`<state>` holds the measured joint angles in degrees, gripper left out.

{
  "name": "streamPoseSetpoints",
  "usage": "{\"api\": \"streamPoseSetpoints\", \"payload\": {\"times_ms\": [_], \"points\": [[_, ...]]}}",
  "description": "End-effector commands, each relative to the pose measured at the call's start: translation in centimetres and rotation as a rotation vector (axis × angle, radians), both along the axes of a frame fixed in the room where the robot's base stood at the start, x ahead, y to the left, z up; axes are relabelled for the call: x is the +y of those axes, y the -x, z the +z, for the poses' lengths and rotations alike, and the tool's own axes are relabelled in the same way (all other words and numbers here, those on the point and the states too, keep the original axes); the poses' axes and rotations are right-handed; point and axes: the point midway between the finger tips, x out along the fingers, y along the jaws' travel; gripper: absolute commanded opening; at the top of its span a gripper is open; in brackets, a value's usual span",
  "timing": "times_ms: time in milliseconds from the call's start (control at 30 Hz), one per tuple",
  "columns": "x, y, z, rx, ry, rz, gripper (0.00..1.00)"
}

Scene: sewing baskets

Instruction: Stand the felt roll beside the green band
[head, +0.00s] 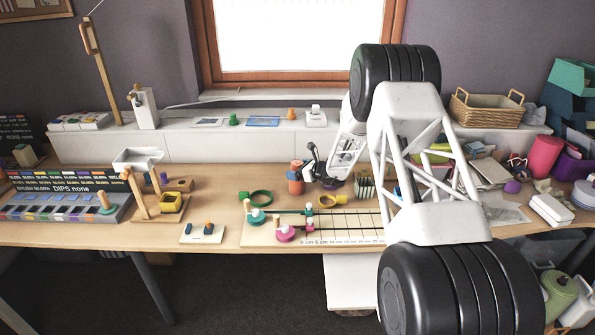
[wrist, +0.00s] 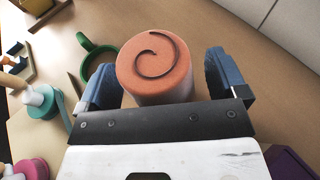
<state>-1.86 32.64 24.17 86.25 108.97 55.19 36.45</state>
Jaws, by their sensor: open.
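The felt roll (wrist: 155,72) is an orange cylinder with a dark spiral on its top end. It stands upright on the table, and in the head view (head: 296,188) it is to the right of and behind the green band. The green band (head: 261,197) is a ring lying on the table; in the wrist view (wrist: 89,68) it is left of the roll, apart from it. My gripper (wrist: 165,82) is open, with one blue finger pad on each side of the roll. The lower part of the roll is hidden by the gripper in the wrist view.
A ruled board (head: 320,235) with teal and pink pegged pieces lies in front of the green band. A yellow ring (head: 341,199) is to its right. A white card (head: 203,233) with dark pieces lies at the front left. Bare table lies left of the green band.

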Motion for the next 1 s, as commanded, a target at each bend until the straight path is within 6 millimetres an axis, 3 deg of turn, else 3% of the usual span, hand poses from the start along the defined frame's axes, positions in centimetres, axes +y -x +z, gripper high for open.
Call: {"api": "streamPoseSetpoints", "payload": {"times_ms": [367, 1000], "points": [[-1.7, 1.1, 0.9, 0.0, 0.0, 0.0, 0.91], [-8.8, 5.8, 3.5, 0.0, 0.0, -0.001, 0.91]]}}
